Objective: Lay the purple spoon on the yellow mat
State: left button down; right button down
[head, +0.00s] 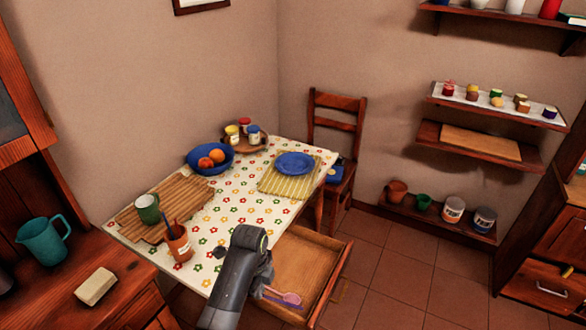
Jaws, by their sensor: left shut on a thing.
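The purple spoon (291,298) shows at the open drawer, its pinkish-purple bowl to the right of my left gripper. My left gripper (263,287) is over the left part of the drawer, shut on the spoon's handle end, which its body largely hides. I cannot tell whether the spoon touches the drawer floor. A darker purple strip lies just below it; I cannot tell if it is a shadow or another thing. The yellow striped mat (283,190) lies at the table's far right, with a blue plate (295,163) on its back part. My right gripper is not in view.
The wooden drawer (307,262) is pulled out from the flowered table (223,209). On the table are a terracotta cup with utensils (180,246), a green mug (147,208) on a slatted board, a blue fruit bowl (196,163) and a jar tray. The mat's front strip is bare.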

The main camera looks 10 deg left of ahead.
aim_at(298, 194)
jog(key=i, duration=1.75)
